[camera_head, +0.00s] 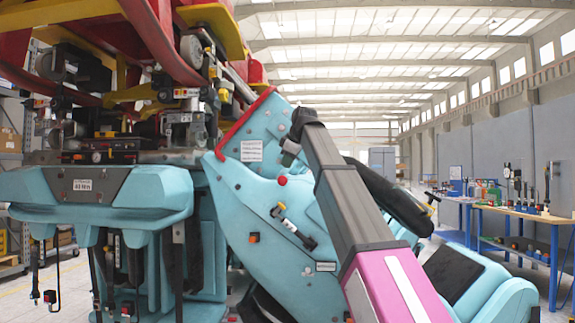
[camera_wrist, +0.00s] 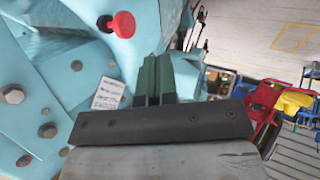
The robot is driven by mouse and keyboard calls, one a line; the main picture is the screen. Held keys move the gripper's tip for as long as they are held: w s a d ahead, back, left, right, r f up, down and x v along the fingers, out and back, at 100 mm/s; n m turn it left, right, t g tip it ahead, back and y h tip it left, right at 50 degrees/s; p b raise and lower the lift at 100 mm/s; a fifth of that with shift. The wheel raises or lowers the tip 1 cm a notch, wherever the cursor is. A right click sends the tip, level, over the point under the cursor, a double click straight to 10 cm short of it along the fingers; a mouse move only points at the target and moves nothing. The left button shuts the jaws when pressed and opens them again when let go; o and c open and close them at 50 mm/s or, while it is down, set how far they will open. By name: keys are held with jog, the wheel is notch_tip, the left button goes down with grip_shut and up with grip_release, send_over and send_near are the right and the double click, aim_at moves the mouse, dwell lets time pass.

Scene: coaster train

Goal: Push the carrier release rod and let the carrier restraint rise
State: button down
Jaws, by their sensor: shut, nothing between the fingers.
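The teal carrier (camera_head: 255,195) fills the middle of the head view. A red knob (camera_head: 282,181) stands on its side panel; a red knob on a short stem also shows in the wrist view (camera_wrist: 123,24). A dark handle with a light middle (camera_head: 292,227) is on the same panel. I cannot tell which part is the release rod. A thick black padded bar (camera_head: 390,196), perhaps the restraint, slants down behind my arm. My gripper (camera_wrist: 154,62) has green fingers, shut and empty, beside the teal panel and right of and below the knob. My arm hides part of the carrier.
A second teal unit (camera_head: 95,190) hangs under red and yellow track parts (camera_head: 160,40) at left. Blue-framed workbenches (camera_head: 525,215) with tools stand at right. In the wrist view, coloured objects (camera_wrist: 290,105) lie at right, with open floor above them.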

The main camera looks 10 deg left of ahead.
aim_at(282, 178)
jog(key=w+a+f, duration=0.1)
jog(key=w+f, duration=0.1)
jog(key=w+a+f, duration=0.1)
jog(key=w+f, duration=0.3)
jog(key=shift+w+a, duration=0.3)
jog(key=shift+a, duration=0.1)
jog(key=shift+w, duration=0.6)
